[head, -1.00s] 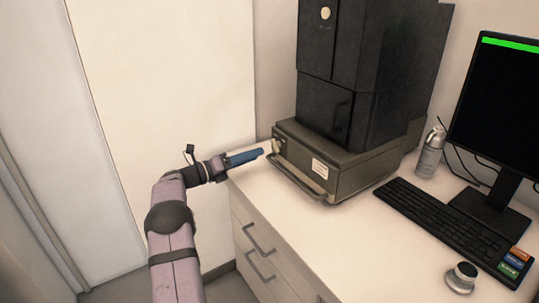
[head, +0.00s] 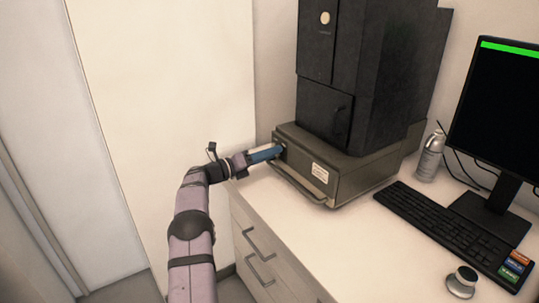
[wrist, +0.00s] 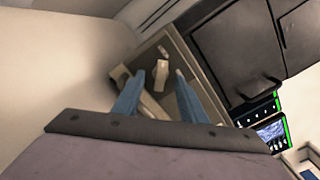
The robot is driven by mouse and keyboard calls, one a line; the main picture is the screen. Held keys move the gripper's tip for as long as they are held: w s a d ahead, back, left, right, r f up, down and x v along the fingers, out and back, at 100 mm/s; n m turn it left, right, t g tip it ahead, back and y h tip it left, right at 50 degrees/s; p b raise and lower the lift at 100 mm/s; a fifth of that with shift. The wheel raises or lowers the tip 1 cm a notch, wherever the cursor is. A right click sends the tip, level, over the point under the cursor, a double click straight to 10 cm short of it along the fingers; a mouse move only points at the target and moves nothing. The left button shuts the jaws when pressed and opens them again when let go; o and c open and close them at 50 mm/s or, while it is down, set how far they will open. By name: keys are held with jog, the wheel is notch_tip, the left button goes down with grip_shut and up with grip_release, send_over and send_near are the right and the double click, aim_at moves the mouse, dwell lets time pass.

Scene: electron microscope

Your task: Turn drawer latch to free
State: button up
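The drawer latch (wrist: 161,73) is a small pale beige tab on the grey-brown drawer front (wrist: 186,65). In the head view my gripper's tips cover it at the upper left of the drawer unit (head: 345,182). My gripper (head: 278,151) reaches the drawer front from the left. In the wrist view its two blue fingers (wrist: 159,75) stand apart, with the latch showing between their tips and gaps on both sides. I cannot tell whether either finger touches the latch.
The drawer's bar handle (head: 300,186) runs along the front below the latch. A black microscope cabinet (head: 375,75) stands on the unit. Counter space before the unit is clear.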

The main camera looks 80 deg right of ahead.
grip_shut()
jog(key=shift+m, duration=0.3)
jog(key=m+b, duration=0.2)
jog(key=m, duration=0.2)
jog(key=shift+w+d+f, duration=0.1)
jog(key=shift+f, duration=0.05)
jog(key=m+b, duration=0.2)
jog(key=m, duration=0.2)
jog(key=shift+w+m, duration=0.1)
jog(key=shift+m, duration=0.3)
jog(key=m+b, duration=0.2)
jog(key=m, duration=0.2)
jog(key=shift+w+d+m, duration=0.1)
jog(key=shift+d+m, duration=0.05)
jog(key=shift+m, duration=0.15)
jog(key=shift+m+b, duration=0.75)
jog(key=shift+m, duration=1.15)
jog(key=shift+r, duration=0.2)
